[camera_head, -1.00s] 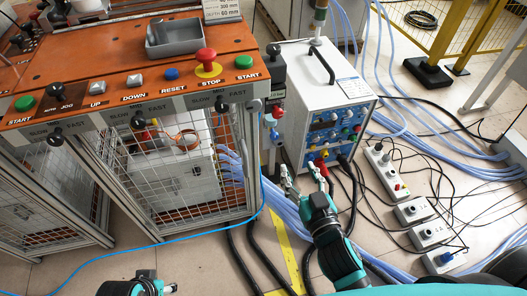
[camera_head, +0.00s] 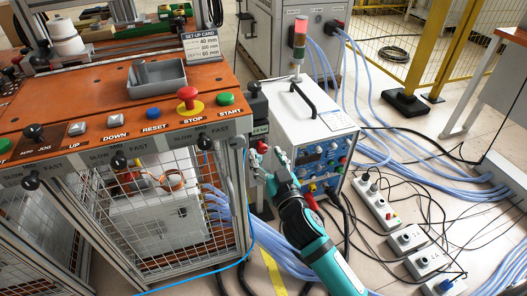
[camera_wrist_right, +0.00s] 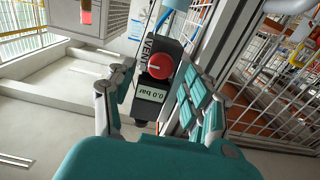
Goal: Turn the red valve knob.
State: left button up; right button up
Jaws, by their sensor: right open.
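The red valve knob (camera_wrist_right: 159,66) sits on a dark valve body marked "VENT", with a "0.0 bar" display beside it in the right wrist view. In the head view the knob (camera_head: 262,147) shows small, beside the orange-topped bench. My right gripper (camera_head: 267,158) is open at the valve. In the wrist view its fingers (camera_wrist_right: 156,84) stand on either side of the valve, with the knob between them in the picture; neither visibly touches it. How far the fingertips are from the knob in depth, I cannot tell. My left gripper is out of view.
The bench (camera_head: 100,95) with its row of buttons and wire cage stands left of the valve. A white heater box (camera_head: 315,125) with a blue panel stands close on the right. Blue hoses (camera_head: 285,255), black cables and socket strips (camera_head: 375,203) lie on the floor.

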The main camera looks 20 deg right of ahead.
aim_at(261, 147)
jog(key=shift+w+a, duration=0.1)
jog(key=shift+w, duration=0.6)
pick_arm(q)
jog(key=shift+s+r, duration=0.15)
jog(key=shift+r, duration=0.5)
pick_arm(e)
jog(key=shift+w, duration=0.65)
jog(key=shift+c, duration=0.4)
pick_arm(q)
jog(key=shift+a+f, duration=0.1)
pick_arm(e)
grip_shut()
